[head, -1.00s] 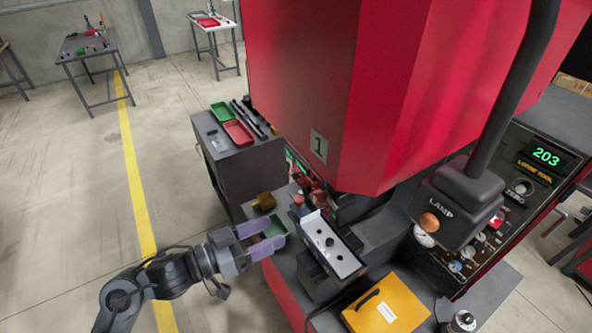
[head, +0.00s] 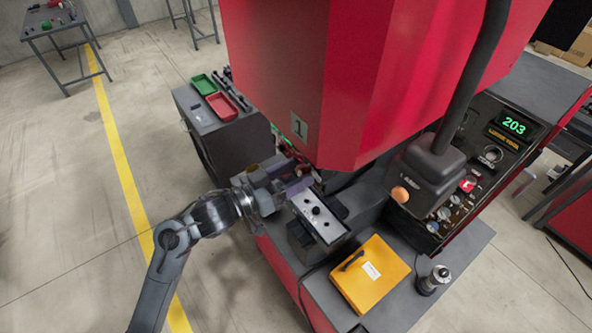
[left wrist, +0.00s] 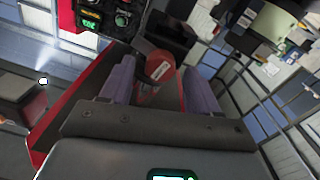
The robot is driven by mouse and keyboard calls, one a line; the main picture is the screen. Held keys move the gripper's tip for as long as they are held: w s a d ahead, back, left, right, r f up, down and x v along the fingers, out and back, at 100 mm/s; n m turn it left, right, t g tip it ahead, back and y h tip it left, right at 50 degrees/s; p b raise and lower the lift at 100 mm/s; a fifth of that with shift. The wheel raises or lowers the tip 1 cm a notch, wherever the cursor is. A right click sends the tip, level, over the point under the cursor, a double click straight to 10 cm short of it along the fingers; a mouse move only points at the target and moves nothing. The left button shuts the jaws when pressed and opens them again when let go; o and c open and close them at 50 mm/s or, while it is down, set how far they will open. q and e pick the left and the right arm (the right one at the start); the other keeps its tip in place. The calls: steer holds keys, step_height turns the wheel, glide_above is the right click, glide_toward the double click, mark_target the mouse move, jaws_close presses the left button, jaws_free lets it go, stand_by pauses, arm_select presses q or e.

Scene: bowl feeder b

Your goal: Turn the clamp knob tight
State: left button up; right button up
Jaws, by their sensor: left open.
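A red rounded part, which looks like the clamp knob (left wrist: 160,68), shows between the two purple fingers of my left gripper (left wrist: 158,82) in the left wrist view. The fingers stand apart on either side of it; I cannot tell whether they touch it. In the head view my left gripper (head: 288,180) is open beside the press, at the left end of the grey plate with dark holes (head: 320,218). The knob is not clearly made out there, among small red parts under the red housing. My right gripper is not in view.
The red press housing (head: 310,80) hangs close above the gripper. A yellow case (head: 370,275) and a dark round device (head: 434,280) lie on the front ledge. The control panel (head: 480,165) shows 203. A cabinet with green and red trays (head: 222,105) stands behind left.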

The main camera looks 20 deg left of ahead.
arm_select(q)
steer(key=shift+w+d, duration=0.25)
steer(key=shift+w, duration=0.1)
steer(key=c, duration=1)
steer(key=shift+c, duration=0.2)
